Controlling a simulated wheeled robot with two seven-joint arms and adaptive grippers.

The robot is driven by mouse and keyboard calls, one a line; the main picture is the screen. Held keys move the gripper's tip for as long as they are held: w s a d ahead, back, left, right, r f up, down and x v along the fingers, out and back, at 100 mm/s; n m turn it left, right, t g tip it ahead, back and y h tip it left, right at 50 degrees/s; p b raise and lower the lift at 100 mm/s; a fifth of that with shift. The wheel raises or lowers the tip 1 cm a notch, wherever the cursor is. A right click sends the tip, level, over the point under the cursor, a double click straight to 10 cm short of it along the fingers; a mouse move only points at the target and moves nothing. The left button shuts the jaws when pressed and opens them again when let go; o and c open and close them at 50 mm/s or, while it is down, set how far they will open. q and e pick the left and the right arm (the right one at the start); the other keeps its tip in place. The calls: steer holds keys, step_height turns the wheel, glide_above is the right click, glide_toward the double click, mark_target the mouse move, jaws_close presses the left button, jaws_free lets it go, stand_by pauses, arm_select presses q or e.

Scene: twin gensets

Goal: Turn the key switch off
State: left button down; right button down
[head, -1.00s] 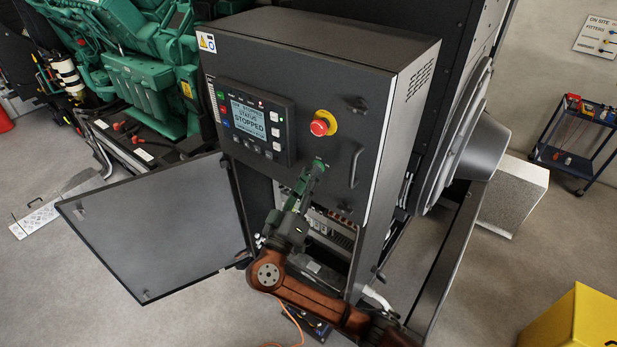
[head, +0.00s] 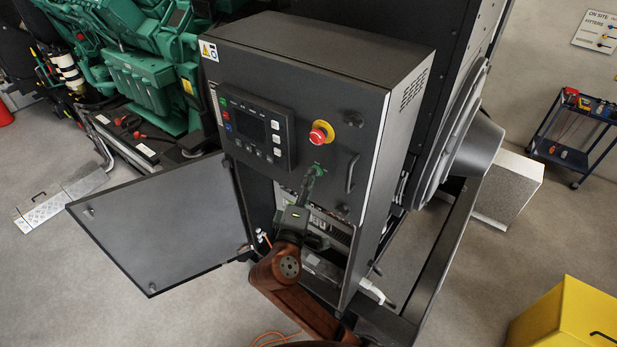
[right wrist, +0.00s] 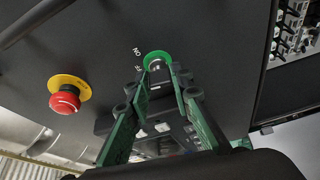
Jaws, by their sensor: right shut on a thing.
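The key switch (right wrist: 157,62) has a green ring around it and sits on the dark cabinet front, with ON and a partly hidden OFF label beside it in the right wrist view. In the head view the switch (head: 317,167) shows below the red emergency stop. My right gripper (head: 312,175) is at the switch. It also shows in the right wrist view (right wrist: 160,72), with its fingertips closed on the key at the ring's centre. The key itself is mostly hidden between the fingertips. The controller screen (head: 249,127) is dark. My left gripper is out of view.
The red emergency stop (head: 320,134) on its yellow base is just above the switch. A door handle (head: 352,173) is to the right. The open lower cabinet door (head: 160,225) swings out at left. A yellow box (head: 570,318) stands at the lower right.

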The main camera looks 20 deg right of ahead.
steer(key=shift+n, duration=0.8)
steer(key=shift+g, duration=0.3)
steer(key=c, duration=1.7)
jaws_free()
